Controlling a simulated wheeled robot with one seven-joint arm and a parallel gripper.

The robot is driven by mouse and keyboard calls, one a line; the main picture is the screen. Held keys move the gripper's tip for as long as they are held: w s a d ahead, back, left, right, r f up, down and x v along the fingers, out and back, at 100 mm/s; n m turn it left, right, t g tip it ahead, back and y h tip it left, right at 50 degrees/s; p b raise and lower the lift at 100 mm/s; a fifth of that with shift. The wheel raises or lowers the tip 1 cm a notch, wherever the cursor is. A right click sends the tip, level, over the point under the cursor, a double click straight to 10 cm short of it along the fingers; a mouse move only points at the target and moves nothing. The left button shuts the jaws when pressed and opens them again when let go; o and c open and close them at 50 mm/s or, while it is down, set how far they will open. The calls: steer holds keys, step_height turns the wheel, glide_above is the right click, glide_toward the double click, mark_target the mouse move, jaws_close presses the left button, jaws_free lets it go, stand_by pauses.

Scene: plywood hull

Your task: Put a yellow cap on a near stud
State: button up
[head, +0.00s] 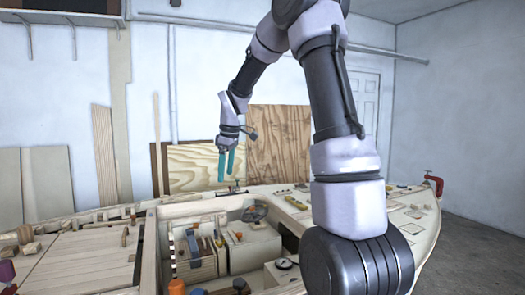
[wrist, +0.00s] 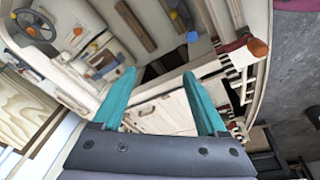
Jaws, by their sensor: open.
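My gripper (head: 226,165) hangs above the far part of the hull, its two teal fingers pointing down. In the wrist view the fingers (wrist: 159,73) stand wide apart with nothing between them. No yellow cap or stud can be picked out for certain. An orange cap-like top (head: 176,287) and a blue one (head: 197,292) show at the near edge in the head view. The wrist view also shows an orange top (wrist: 258,47) and a blue top (wrist: 194,37), both well beyond the fingertips. Small yellowish pieces (head: 296,203) lie on the deck right of the open cockpit, too small to identify.
The plywood hull (head: 85,270) has an open cockpit with a rack of tools (head: 198,255) and a steering wheel (head: 254,213). A red clamp (head: 433,183) grips the far right edge. Wood boards lean on the back wall. The air around my gripper is clear.

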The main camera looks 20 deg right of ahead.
steer(key=s+r+m+t, duration=0.1)
steer(key=s+r+m, duration=0.2)
steer(key=s+r, duration=0.3)
steer(key=s+r+m+t, duration=0.1)
steer(key=s+r+m, duration=0.3)
steer(key=s, duration=0.4)
steer(key=s+d+m+t+y, duration=0.1)
steer(key=s+m+t, duration=0.2)
steer(key=s+m, duration=0.4)
steer(key=shift+s+r, duration=0.4)
steer(key=shift+s, duration=3.25)
